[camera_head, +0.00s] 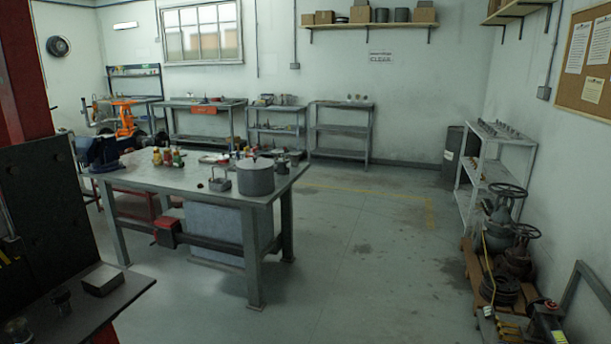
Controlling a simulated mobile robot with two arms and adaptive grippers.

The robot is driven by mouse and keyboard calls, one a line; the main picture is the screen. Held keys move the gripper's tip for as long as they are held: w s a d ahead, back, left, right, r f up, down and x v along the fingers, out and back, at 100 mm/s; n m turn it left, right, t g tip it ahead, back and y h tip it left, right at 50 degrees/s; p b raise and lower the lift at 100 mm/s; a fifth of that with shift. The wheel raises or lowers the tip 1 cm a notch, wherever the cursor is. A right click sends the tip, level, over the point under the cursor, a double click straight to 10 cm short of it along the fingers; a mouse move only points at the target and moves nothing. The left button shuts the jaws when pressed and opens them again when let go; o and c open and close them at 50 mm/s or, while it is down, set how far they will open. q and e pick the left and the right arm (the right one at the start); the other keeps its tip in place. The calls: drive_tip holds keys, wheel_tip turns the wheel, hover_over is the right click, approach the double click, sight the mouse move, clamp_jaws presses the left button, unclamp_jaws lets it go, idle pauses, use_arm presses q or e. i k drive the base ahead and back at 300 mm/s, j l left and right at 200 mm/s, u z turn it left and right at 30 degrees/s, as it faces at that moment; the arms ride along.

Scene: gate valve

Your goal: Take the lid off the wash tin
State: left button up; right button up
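A grey round tin (256,183), which looks like the wash tin, stands upright near the front right corner of the metal workbench (155,182). Its flat lid (255,164) appears to sit on top, with a small knob in the middle. The tin's inside is hidden. The bench is some distance ahead of me and to the left. Neither of my grippers is in view.
Small bottles (168,157), a small metal item (219,182) left of the tin and a blue vise (100,152) are on the bench. Open floor (350,250) lies right of it. Valves (505,215) stand at the right wall. A dark surface (75,310) is close at left.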

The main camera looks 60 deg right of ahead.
sight(254, 163)
drive_tip(key=z, duration=1.5)
drive_tip(key=i+z, duration=0.15)
drive_tip(key=i, duration=0.35)
drive_tip(key=i+j+z, duration=0.1)
drive_tip(key=i, duration=0.35)
drive_tip(key=i+j+z, duration=0.15)
drive_tip(key=i, duration=0.35)
drive_tip(key=i+j+z, duration=0.1)
drive_tip(key=i, duration=0.4)
drive_tip(key=i+j+z, duration=0.15)
drive_tip(key=i, duration=0.3)
drive_tip(key=i+j+z, duration=0.1)
drive_tip(key=i+j, duration=0.2)
drive_tip(key=i, duration=0.15)
